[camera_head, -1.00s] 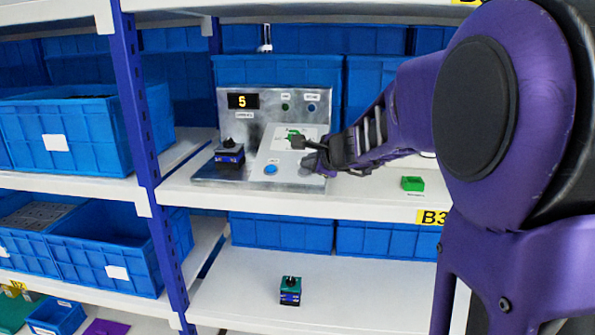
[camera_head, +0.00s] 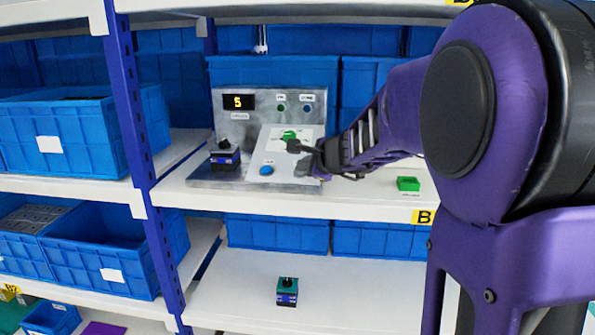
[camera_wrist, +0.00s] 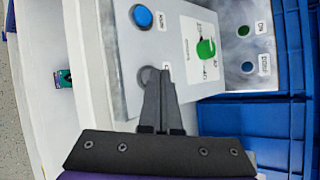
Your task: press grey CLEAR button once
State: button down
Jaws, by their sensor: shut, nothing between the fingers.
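The metal control panel (camera_head: 222,105) stands on the middle shelf, and its display (camera_head: 238,102) reads 5. The grey button (camera_wrist: 147,76) shows partly behind my fingertips in the wrist view; its label is mostly covered, with only a "C" showing. My gripper (camera_head: 294,147) reaches in from the right over the panel's sloped face. In the wrist view my gripper (camera_wrist: 154,75) is shut and empty, its tips overlapping the grey button. I cannot tell whether they touch it. In the head view the grey button is largely hidden by my gripper.
A blue button (camera_head: 266,170) and a green rotary knob (camera_head: 289,135) sit close by on the same face. A dark block device (camera_head: 224,157) stands at the panel's left. Blue bins stand behind.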

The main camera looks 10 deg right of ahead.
dwell(0.5)
jog(key=shift+s+r+p, duration=0.25)
jog(key=shift+r+p, duration=0.3)
jog(key=shift+r, duration=0.1)
jog(key=r+p, duration=0.1)
jog(key=s+r+p, duration=0.1)
jog(key=r, duration=0.1)
jog(key=r+p, duration=0.1)
jog(key=shift+s+a+r+p, duration=0.3)
jog(key=shift+s+a+r, duration=0.05)
jog(key=shift+s, duration=0.05)
dwell(0.5)
